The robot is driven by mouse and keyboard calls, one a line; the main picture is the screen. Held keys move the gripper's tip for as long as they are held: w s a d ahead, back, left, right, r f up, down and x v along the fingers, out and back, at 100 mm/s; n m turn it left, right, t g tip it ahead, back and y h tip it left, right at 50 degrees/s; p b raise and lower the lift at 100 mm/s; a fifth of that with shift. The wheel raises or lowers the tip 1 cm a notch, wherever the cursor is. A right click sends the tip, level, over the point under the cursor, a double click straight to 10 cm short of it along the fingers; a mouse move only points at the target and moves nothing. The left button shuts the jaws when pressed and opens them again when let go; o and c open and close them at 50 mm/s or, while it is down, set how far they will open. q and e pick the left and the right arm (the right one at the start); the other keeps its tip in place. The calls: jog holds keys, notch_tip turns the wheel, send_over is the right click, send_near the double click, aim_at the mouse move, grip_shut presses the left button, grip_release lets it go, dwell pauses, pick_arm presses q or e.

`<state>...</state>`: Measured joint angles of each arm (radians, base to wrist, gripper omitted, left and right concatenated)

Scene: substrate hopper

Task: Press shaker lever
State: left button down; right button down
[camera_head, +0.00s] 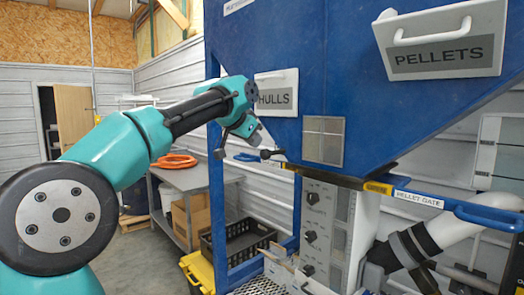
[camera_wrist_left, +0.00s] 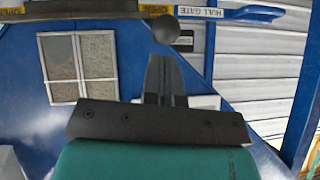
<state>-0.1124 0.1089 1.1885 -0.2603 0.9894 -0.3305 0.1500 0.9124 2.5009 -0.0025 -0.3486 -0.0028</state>
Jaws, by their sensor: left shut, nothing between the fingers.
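A dark ball knob (camera_head: 266,155) on a short rod, which looks like the shaker lever, sticks out to the left below the blue hopper. It also shows in the left wrist view (camera_wrist_left: 166,29), just beyond my fingertips. My left gripper (camera_head: 258,142) reaches in from the left, just above the knob. Its fingers (camera_wrist_left: 164,60) are shut and empty and point at the knob. I cannot tell whether they touch it.
The blue hopper (camera_head: 290,40) has HULLS (camera_head: 276,93) and PELLETS (camera_head: 443,41) panels. A blue hull gate handle (camera_wrist_left: 254,14) lies near the knob. The pellet gate (camera_head: 418,198) is at right. A control panel (camera_head: 313,228) stands below, and a grey bench (camera_head: 200,179) is behind.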

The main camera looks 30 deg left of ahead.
pick_arm(q)
jog(key=v, duration=0.5)
jog(key=shift+s, duration=0.35)
jog(key=shift+a, duration=0.1)
dwell(0.8)
